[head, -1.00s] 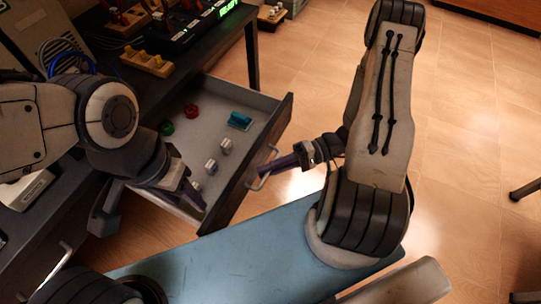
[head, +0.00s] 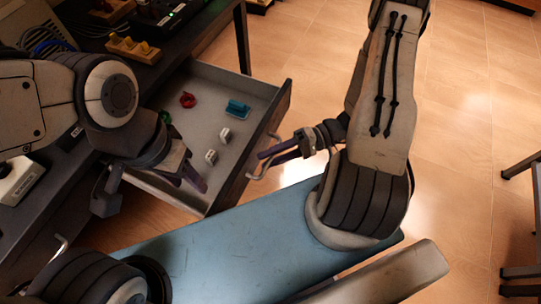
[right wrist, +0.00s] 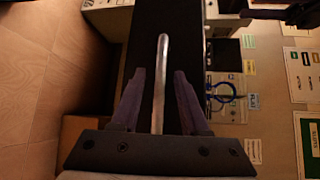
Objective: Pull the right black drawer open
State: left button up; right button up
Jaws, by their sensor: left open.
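The right black drawer (head: 240,157) stands open from the dark desk, its pale inside in view. Its metal handle (head: 272,152) is on the front panel and shows in the right wrist view as a bar (right wrist: 161,85). My right gripper (head: 262,162) is open at the handle. In the right wrist view its fingers (right wrist: 157,95) stand on either side of the bar, with gaps on both sides. My left gripper (head: 194,180) is open and empty over the near left part of the drawer, covering part of it.
The drawer holds a red piece (head: 187,100), a blue piece (head: 237,109), a green piece partly hidden by my left arm, and two white pieces (head: 225,134). A yellow block (head: 133,49) sits on the desk. Another handle (head: 58,247) shows at lower left. Floor is clear beyond the drawer.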

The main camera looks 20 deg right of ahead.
jog(key=d+r, duration=0.1)
jog(key=d, duration=0.9)
jog(key=shift+s+d+r, duration=0.15)
jog(key=shift+d+r, duration=0.05)
jog(key=shift+r, duration=0.05)
jog(key=s+a+r+n+h, duration=0.45)
jog(key=a+r+h, duration=0.35)
jog(key=a, duration=0.2)
jog(key=s+a+r+n+h, duration=0.3)
jog(key=a+r+n+h, duration=0.2)
jog(key=a+r+h, duration=0.4)
notch_tip(320, 180, up, 13)
jog(key=y+p, duration=0.1)
jog(key=p, duration=1.2)
jog(key=shift+w+a+g+y+p, duration=0.2)
jog(key=shift+w+g+y+p, duration=0.1)
jog(key=shift+p, duration=0.1)
